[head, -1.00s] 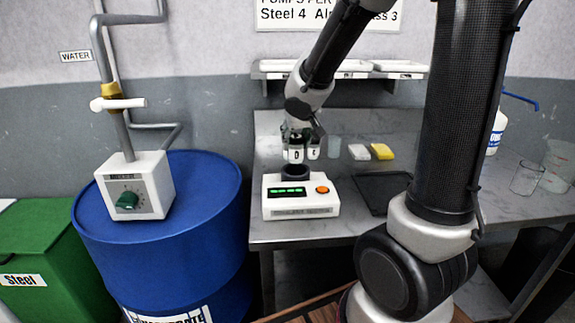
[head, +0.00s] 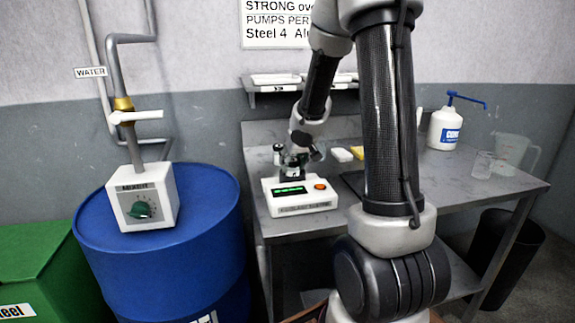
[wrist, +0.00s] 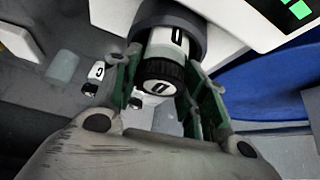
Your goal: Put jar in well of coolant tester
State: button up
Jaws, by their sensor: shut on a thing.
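The jar (wrist: 162,76), white with a black cap and the letter D, is held between the green-lined fingers of my gripper (wrist: 166,104). Its far end meets the dark ring of the well (wrist: 196,22) and seems to be partly inside it; the depth is hard to judge. In the head view my gripper (head: 293,163) is low over the white coolant tester (head: 303,205), which has a green display and an orange button. There the fingers hide most of the jar and well.
Another jar labelled C (wrist: 97,72) stands beside the tester in the wrist view. A blue drum (head: 155,255) stands left of the steel bench (head: 455,193). A white pump bottle (head: 445,130) and clear pitcher (head: 515,150) are at the bench's right.

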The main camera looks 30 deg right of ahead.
jog(key=shift+f, duration=0.1)
jog(key=o, duration=1.1)
